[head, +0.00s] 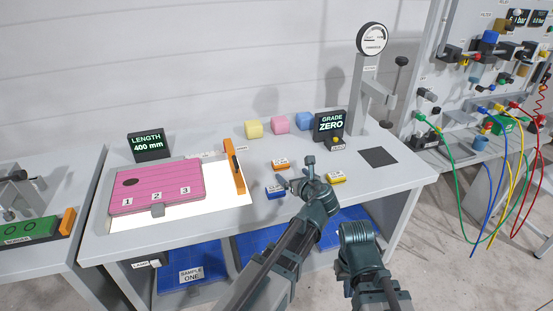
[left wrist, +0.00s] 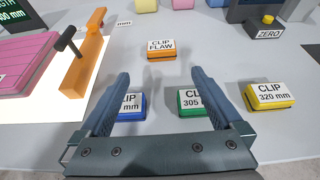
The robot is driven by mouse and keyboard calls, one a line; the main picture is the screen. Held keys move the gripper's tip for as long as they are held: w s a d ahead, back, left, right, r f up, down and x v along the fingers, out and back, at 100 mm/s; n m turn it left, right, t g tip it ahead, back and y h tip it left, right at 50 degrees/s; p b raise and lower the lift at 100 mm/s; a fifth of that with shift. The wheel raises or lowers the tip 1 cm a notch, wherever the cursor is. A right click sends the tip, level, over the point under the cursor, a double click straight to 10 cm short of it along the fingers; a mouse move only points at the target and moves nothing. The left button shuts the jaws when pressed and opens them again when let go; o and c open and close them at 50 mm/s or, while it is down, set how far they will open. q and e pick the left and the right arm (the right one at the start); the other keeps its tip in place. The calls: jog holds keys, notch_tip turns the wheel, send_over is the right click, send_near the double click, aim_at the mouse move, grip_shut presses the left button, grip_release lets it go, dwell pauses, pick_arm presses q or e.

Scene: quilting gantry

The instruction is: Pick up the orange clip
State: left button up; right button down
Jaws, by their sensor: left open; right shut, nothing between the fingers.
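The orange clip (head: 281,165), labelled CLIP FLAW, lies flat on the grey bench. In the left wrist view the orange clip (left wrist: 161,54) is ahead of the fingertips, near the centre. My left gripper (head: 302,178) is over the bench, just in front of and right of the orange clip. In the left wrist view the fingers of my left gripper (left wrist: 160,80) are apart, with nothing between them and the clip beyond. My right arm shows at the lower right of the head view; its fingers are not visible.
A blue clip (head: 275,192), a green clip (left wrist: 192,102) and a yellow clip (head: 336,178) lie nearby. A pink board (head: 155,188) and an orange bar (head: 233,166) are on the left. Yellow, pink and blue blocks and a ZERO display (head: 331,125) stand behind.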

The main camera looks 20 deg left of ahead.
aim_at(282, 164)
pick_arm(q)
jog(key=shift+w+a, duration=0.15)
jog(key=shift+w, duration=0.15)
jog(key=b+x, duration=0.3)
jog(key=x, duration=0.5)
jog(key=shift+w+a, duration=0.15)
jog(key=shift+w, duration=0.05)
jog(key=b+x, duration=0.2)
jog(key=x, duration=0.3)
jog(key=shift+w+f, duration=0.1)
jog(key=shift+w, duration=0.05)
jog(key=shift+c, duration=0.3)
jog(key=c, duration=1.2)
